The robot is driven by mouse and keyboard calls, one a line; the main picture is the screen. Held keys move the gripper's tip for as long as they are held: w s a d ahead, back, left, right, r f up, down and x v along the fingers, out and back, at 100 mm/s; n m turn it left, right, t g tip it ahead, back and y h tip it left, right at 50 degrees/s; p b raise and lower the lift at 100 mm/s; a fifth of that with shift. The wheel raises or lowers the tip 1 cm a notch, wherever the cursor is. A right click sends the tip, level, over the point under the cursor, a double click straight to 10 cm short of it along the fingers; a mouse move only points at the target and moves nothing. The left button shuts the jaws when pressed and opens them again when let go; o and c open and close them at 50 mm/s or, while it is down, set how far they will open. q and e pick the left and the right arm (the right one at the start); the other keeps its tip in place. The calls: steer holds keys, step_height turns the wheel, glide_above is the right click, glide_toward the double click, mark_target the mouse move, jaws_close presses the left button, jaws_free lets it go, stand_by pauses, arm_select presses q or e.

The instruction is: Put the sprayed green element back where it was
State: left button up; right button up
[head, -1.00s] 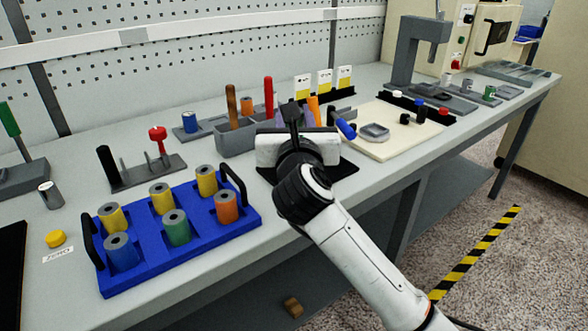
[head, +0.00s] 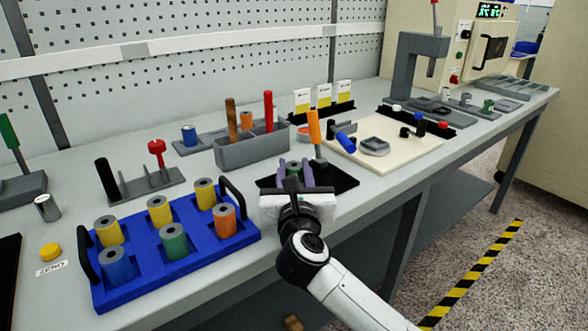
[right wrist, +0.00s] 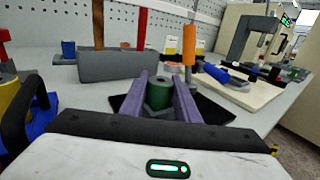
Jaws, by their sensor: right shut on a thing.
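My right gripper (head: 294,173) has purple fingers and is shut on a green element (right wrist: 159,94), a spool with a hole in its top, upright between the fingers. It is at a black mat (head: 342,181) near the bench's front edge; I cannot tell whether the element touches the mat. A blue tray (head: 140,287) to the left holds another green spool (head: 174,243), yellow spools (head: 109,230), a blue spool (head: 117,264) and an orange spool (head: 224,220). A small green piece (head: 488,105) stands in a grey holder at the far right. My left gripper is not in view.
An orange-handled tool (head: 314,128) stands upright by the mat. A grey bin (head: 250,149) with upright handles is behind. A cream board (head: 392,152) with small parts lies to the right. A black handle (head: 231,199) rises at the tray's right end.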

steer(key=o, duration=1.1)
steer(key=shift+f, duration=0.1)
steer(key=shift+o, duration=0.2)
